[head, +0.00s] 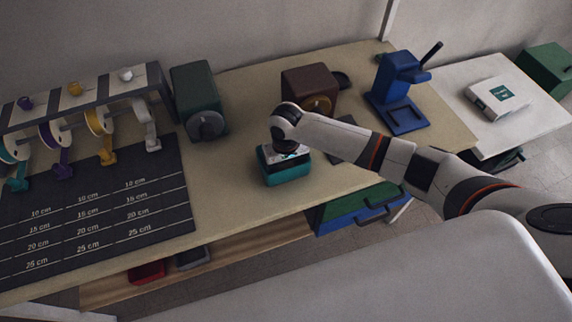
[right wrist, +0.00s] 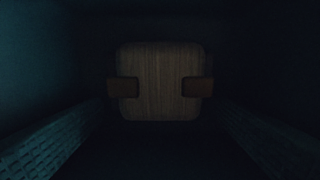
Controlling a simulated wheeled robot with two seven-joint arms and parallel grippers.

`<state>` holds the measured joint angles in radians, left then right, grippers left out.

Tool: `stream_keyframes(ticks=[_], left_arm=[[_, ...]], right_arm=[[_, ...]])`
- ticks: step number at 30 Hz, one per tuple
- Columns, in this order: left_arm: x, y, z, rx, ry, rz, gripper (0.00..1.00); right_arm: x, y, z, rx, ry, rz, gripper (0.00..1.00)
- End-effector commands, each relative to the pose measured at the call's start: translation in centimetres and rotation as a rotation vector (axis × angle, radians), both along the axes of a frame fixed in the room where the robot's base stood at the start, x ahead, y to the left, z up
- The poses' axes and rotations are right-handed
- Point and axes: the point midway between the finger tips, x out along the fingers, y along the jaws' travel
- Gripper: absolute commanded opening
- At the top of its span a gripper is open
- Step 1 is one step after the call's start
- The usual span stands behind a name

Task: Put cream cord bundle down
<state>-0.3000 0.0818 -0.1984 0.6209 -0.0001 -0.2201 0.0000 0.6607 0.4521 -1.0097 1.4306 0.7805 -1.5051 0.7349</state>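My right gripper (head: 287,150) points down over a small teal box (head: 286,174) on the table. Its lower end is hidden at the box's top. The right wrist view is very dark. There, two ribbed finger shapes (right wrist: 160,128) stand wide apart at the lower left and lower right, with nothing clearly held between them. A wood-grained block (right wrist: 160,65) with two brown tabs at its sides shows in the middle. I cannot make out a cream cord bundle in either view. My left gripper is out of view.
A spool rack (head: 95,106) and a dark mat with cm marks (head: 95,222) lie at the left. A green device (head: 193,90), a brown device (head: 308,85) and a blue stand (head: 393,87) stand behind. Bare table lies left of the teal box.

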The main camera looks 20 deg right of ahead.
Motion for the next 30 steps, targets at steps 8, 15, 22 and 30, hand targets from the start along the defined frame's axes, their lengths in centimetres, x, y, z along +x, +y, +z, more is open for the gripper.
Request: stream_keyframes(ticks=[8,15,22,30], left_arm=[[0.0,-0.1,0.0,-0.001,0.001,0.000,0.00],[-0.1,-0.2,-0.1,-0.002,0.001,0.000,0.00],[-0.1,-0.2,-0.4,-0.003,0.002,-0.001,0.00],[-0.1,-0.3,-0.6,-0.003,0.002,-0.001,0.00]], right_arm=[[0.0,0.0,0.1,-0.001,0.000,0.000,0.84],[0.1,0.0,2.5,0.001,-0.002,0.000,0.84],[0.1,0.0,7.6,0.002,-0.003,0.001,0.84],[0.1,0.0,11.7,0.001,-0.002,-0.001,0.84]])
